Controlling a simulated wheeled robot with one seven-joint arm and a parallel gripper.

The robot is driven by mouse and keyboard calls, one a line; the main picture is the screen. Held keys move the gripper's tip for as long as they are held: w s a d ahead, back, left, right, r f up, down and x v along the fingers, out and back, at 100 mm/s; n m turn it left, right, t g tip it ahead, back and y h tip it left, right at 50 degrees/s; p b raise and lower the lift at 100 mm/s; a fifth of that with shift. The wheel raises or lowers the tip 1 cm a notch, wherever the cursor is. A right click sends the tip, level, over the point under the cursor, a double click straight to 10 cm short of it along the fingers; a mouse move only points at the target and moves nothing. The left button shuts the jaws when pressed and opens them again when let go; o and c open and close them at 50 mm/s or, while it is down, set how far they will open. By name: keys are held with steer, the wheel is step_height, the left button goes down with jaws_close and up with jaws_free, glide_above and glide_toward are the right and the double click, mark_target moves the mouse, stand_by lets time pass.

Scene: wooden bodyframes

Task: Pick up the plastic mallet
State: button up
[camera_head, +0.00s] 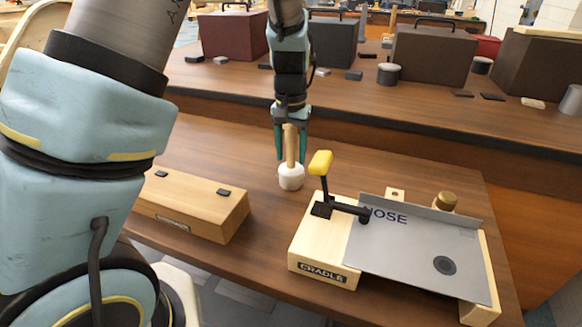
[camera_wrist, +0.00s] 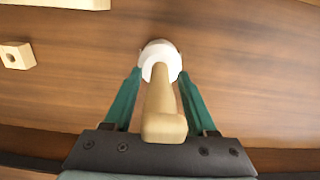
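The plastic mallet stands on its white head (camera_head: 291,177) on the wooden table, with its tan wooden handle (camera_head: 291,143) pointing up. My gripper (camera_head: 291,160) is above the table, pointing down, with a teal finger on each side of the handle. In the wrist view the handle (camera_wrist: 161,105) lies between the two fingers and the white head (camera_wrist: 160,58) is at the fingertips. Gaps show between the fingers and the handle, so my gripper (camera_wrist: 160,72) is open around the mallet. Whether the fingertips touch the head is hard to tell.
A wooden cradle (camera_head: 318,272) with a grey metal plate (camera_head: 410,262) and a yellow-handled clamp (camera_head: 320,163) stands right of the mallet. A long wooden block (camera_head: 190,207) lies left. A rear bench (camera_head: 220,83) holds dark boxes.

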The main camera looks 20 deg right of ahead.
jaws_close()
steer(key=shift+r, duration=0.1)
stand_by(0.4)
